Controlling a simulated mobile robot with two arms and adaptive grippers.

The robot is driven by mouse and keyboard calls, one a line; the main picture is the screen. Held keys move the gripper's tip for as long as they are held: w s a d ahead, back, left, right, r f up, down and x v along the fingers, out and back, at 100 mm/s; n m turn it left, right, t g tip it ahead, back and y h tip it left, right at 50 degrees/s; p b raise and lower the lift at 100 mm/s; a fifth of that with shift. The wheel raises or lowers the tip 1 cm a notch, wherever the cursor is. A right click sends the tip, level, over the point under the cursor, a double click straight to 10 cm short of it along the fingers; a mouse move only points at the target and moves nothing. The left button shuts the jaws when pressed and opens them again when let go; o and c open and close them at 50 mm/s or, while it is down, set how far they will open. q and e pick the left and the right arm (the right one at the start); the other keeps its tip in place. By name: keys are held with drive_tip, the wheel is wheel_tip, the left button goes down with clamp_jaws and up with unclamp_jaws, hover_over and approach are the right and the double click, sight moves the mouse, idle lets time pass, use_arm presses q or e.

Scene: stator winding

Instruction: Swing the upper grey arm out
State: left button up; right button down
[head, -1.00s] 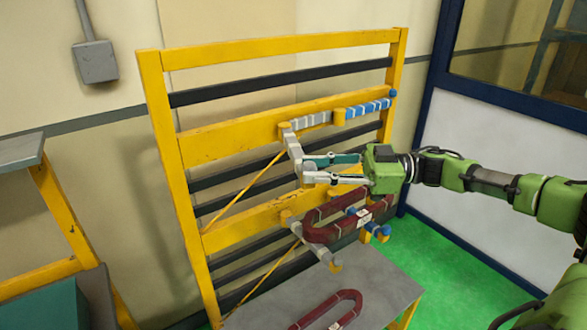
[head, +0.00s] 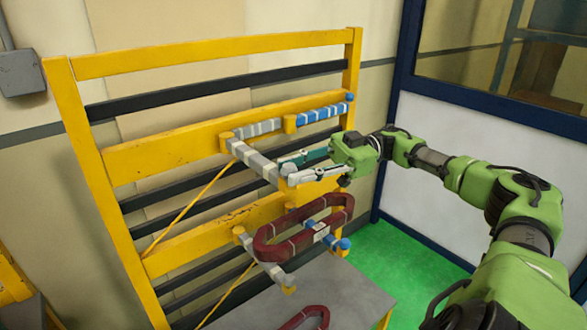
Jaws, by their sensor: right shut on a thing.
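The upper grey arm (head: 252,158) is a grey bar with pale bands on the yellow rack (head: 140,162). It sticks out from a yellow joint (head: 226,141) toward the front right. My right gripper (head: 283,171) is shut on its outer end, coming in from the right; the fingers partly hide that end. A second grey banded piece (head: 258,128) lies along the crossbeam beside the joint. The upper blue arm (head: 322,114) lies folded along the beam to its right. My left gripper is not in view.
Below, a dark red coil (head: 268,244) rests on the lower grey arm (head: 262,260) and a lower blue arm (head: 341,243). Another red coil (head: 310,316) lies on a grey table (head: 345,290). The green floor (head: 415,255) at right is clear.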

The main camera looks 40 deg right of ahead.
drive_tip(key=c, duration=1.7)
unclamp_jaws()
drive_tip(key=shift+d, duration=0.15)
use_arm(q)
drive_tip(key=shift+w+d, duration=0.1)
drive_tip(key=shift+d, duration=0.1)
use_arm(e)
drive_tip(key=v, duration=0.7)
drive_tip(key=shift+d, duration=0.35)
drive_tip(key=shift+s, duration=0.15)
